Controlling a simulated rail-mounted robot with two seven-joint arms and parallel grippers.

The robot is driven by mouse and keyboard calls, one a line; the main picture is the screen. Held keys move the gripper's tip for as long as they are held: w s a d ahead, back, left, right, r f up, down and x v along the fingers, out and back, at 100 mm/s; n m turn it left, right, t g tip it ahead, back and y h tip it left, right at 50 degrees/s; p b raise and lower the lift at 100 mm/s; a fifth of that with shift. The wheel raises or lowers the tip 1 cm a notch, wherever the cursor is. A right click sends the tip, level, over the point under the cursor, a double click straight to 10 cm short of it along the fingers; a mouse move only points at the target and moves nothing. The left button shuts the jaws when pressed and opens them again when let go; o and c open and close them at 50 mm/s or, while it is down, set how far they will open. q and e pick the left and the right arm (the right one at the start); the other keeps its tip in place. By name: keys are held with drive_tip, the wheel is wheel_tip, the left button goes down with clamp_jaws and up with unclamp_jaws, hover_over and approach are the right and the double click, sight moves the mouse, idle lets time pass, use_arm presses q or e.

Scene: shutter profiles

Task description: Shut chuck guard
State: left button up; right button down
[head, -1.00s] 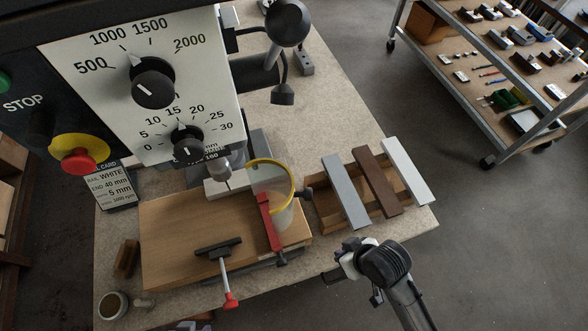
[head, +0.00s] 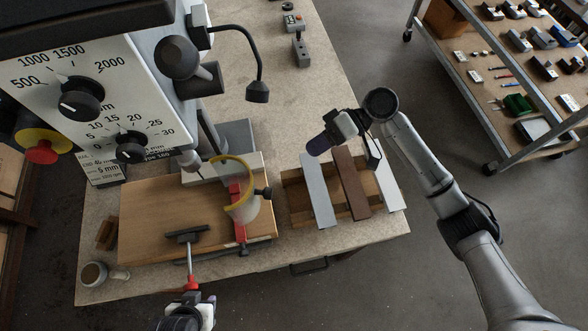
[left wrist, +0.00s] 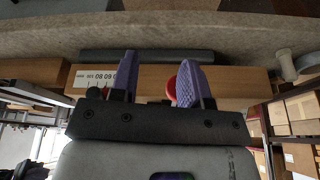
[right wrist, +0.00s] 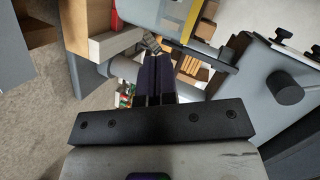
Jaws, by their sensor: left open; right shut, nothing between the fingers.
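The chuck guard (head: 246,208) is a clear curved shield with a yellow rim, standing to the right of the drill chuck (head: 191,160), beside it and not around it. Its yellow edge also shows at the top of the right wrist view (right wrist: 191,20). My right gripper (head: 318,146) is shut and empty, over the far ends of the profiles, to the right of the guard and apart from it. My left gripper (left wrist: 152,72) is open at the bench's front edge. The clamp handle's red end (head: 191,284) is close by it; contact cannot be told.
A wooden board (head: 148,220) lies under the drill with a clamp on it. Grey, brown and white profiles (head: 355,190) lie across a wooden tray on the right. A lamp (head: 257,92) hangs behind. A mug (head: 94,275) stands front left.

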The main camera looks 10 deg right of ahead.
drive_tip(key=s+r+p+x, duration=0.1)
drive_tip(key=s+p+x, duration=0.1)
drive_tip(key=x, duration=0.8)
drive_tip(key=shift+s+a+y+p, duration=0.2)
drive_tip(key=shift+y+p, duration=0.1)
drive_tip(key=shift+p, duration=0.55)
drive_tip(key=shift+r, duration=0.1)
